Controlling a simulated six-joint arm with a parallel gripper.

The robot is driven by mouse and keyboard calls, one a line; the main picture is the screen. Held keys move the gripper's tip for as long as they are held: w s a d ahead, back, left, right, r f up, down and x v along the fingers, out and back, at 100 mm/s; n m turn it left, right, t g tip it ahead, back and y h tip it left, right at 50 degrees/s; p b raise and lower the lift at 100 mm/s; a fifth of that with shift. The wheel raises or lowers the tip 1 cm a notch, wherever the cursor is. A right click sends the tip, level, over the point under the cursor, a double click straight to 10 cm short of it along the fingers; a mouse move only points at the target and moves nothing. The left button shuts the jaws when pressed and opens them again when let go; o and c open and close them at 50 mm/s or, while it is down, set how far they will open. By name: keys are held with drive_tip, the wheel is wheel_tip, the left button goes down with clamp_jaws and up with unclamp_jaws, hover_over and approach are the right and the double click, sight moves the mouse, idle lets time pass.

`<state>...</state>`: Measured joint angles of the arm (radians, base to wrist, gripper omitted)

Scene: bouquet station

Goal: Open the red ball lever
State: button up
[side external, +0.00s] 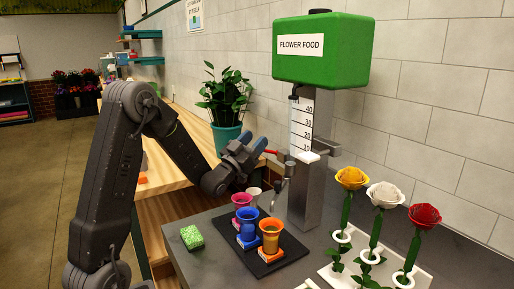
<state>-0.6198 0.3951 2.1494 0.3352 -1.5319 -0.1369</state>
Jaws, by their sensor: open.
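The flower food dispenser is a green tank (320,52) on a grey metal column (304,200) with a white scale. A red lever part (272,152) sticks out to the left of the column, above a metal spout (280,185). My gripper (259,146) is open, at the left end of the red part and very close to it. I cannot tell whether they touch. The ball itself is not clearly visible; my gripper seems to cover it.
A black tray (293,250) below the spout holds several cups, among them an orange one (271,236). A green sponge-like block (192,237) lies left. Yellow, white and red roses (424,216) stand in holders at right. A potted plant (226,100) stands behind my gripper.

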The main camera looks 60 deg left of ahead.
drive_tip(key=shift+r, duration=2)
